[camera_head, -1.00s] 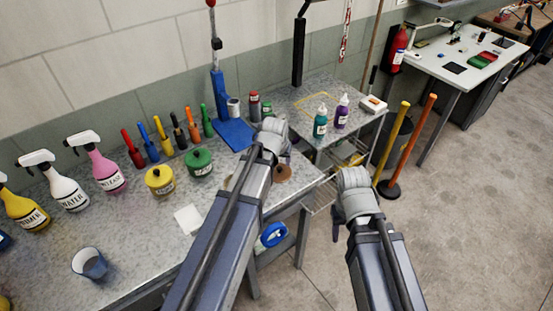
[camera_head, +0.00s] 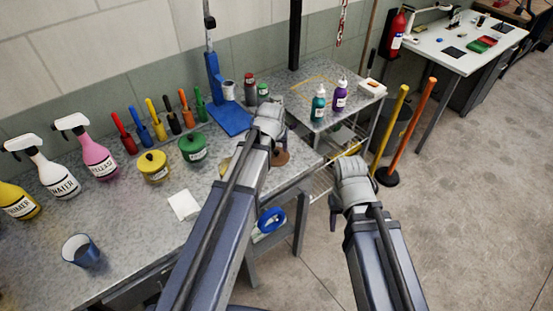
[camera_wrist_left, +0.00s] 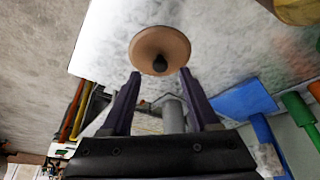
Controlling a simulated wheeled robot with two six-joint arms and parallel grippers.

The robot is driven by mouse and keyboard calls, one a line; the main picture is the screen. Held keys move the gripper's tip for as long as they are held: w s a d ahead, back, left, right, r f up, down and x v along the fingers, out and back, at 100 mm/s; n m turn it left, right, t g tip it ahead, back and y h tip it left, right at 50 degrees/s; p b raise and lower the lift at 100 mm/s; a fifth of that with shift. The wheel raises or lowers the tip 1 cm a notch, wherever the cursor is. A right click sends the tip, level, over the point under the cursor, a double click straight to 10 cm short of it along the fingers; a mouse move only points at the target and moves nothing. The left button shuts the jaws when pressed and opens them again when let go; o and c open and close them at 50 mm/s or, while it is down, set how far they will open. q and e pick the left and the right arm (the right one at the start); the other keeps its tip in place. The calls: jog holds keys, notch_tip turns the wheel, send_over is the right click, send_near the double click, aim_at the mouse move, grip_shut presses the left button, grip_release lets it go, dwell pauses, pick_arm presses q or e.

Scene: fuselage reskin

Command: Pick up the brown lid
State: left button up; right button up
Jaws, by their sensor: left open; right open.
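The brown lid (camera_head: 282,157) lies near the right edge of the grey workbench, partly hidden behind my left arm in the head view. In the left wrist view the lid (camera_wrist_left: 151,43) is a round brown disc with a dark knob in its middle. My left gripper (camera_wrist_left: 160,74) is open, with its two dark fingers pointing at the lid's knob and nothing between them. In the head view the left gripper (camera_head: 284,133) is largely hidden by its own wrist. My right gripper (camera_head: 334,209) hangs off the bench at the right, away from the lid.
A green pot (camera_head: 192,148) and a yellow pot (camera_head: 153,167) stand left of the lid. A blue stand (camera_head: 228,112) is behind. A side table with bottles (camera_head: 319,104) adjoins at the right.

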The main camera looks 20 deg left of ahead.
aim_at(276, 151)
pick_arm(q)
jog(key=b+x, duration=0.2)
jog(key=x, duration=0.1)
jog(key=shift+f, duration=0.15)
pick_arm(e)
notch_tip(276, 151, down, 3)
jog(key=shift+r, duration=0.1)
pick_arm(q)
jog(key=shift+c, duration=0.2)
grip_shut()
